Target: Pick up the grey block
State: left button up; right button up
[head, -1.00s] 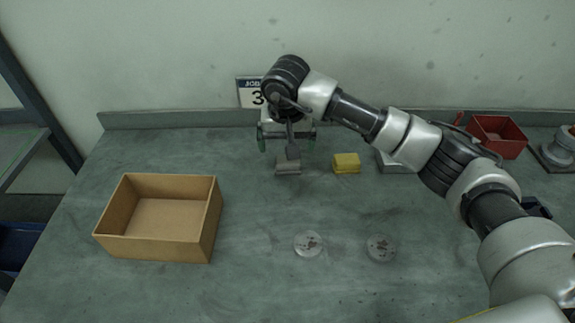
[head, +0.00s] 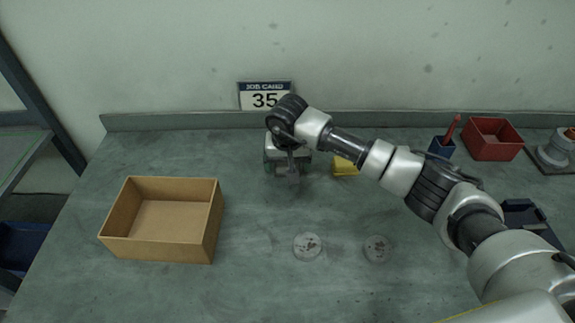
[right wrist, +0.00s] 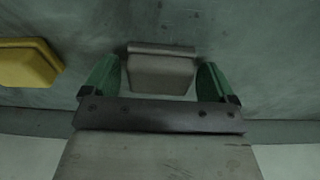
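The grey block (right wrist: 160,72) shows in the right wrist view between the two green fingers of my right gripper (right wrist: 155,80). Narrow gaps show between each finger and the block. In the head view the gripper (head: 288,166) is over the block (head: 287,178) on the bench, hiding much of it. The gripper is open. I cannot tell whether the fingertips are beside the block or still above it. My left gripper is not in view.
A yellow block (head: 344,167) lies close to the right of the gripper. An open cardboard box (head: 212,225) stands at left. Two round discs (head: 307,246) (head: 377,249) lie in front. A red bin (head: 494,140) and a blue holder (head: 441,148) stand at back right.

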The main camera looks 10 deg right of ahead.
jog(key=c, duration=0.8)
jog(key=shift+r, duration=0.15)
jog(key=shift+r, duration=0.2)
notch_tip(320, 180, up, 4)
jog(key=shift+w+f+b, duration=0.1)
jog(key=shift+f+b, duration=0.1)
jog(key=shift+b, duration=0.5)
jog(key=s+d+r, duration=0.1)
jog(key=s+r, duration=0.1)
jog(key=s, duration=0.1)
jog(key=s+d+r+b, duration=0.1)
jog(key=s+d+r, duration=0.1)
jog(key=s, duration=0.2)
jog(key=s+d+r+b, duration=0.1)
jog(key=s+r, duration=0.1)
jog(key=s, duration=0.2)
jog(key=shift+d+r, duration=0.4)
jog(key=shift+w, duration=0.1)
